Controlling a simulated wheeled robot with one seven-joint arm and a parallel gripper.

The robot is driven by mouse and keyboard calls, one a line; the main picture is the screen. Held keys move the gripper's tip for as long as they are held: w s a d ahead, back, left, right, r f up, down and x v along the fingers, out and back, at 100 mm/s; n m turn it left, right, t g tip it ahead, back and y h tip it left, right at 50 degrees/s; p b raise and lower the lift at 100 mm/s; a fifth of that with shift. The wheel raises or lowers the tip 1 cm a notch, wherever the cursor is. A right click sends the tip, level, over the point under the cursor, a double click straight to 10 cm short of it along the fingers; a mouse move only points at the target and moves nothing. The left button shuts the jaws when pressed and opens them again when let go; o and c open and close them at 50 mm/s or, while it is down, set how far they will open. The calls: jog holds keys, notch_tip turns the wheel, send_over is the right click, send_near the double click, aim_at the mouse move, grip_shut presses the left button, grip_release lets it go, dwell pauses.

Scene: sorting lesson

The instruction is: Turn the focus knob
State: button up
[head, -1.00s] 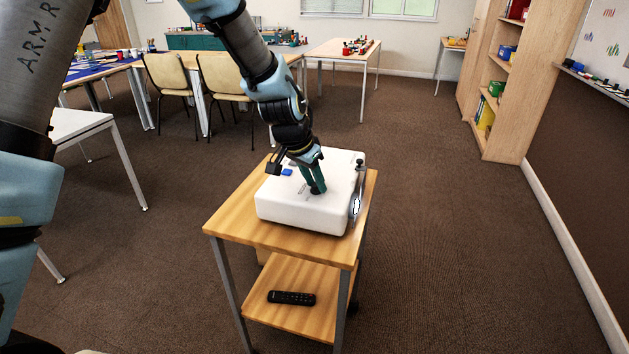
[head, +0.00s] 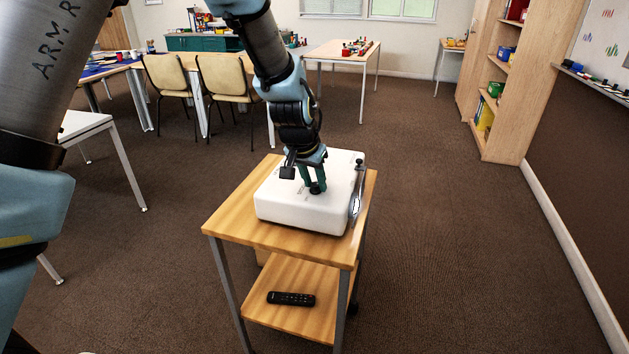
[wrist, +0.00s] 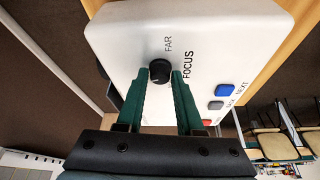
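The focus knob (wrist: 159,71) is small, round and black, on the top face of the white projector (head: 290,213). The words FOCUS and FAR are printed beside it. In the head view the knob (head: 316,189) is at the tips of my gripper. My gripper (wrist: 161,73) has green fingers pointing down at the knob, one on each side. The fingers are apart, and a small gap shows between the knob and the right finger. The left fingertip is very close to the knob; I cannot tell if it touches.
The projector stands on a wooden cart (head: 236,229). A black remote (head: 291,299) lies on its lower shelf. A blue button (wrist: 225,90), a grey button (wrist: 216,105) and a red button are beside the knob. Open carpet lies right of the cart.

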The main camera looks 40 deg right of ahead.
jog(key=o, duration=0.4)
jog(key=b+v, duration=0.2)
jog(key=v, duration=0.8)
jog(key=shift+a+r, duration=0.25)
jog(key=shift+r, duration=0.1)
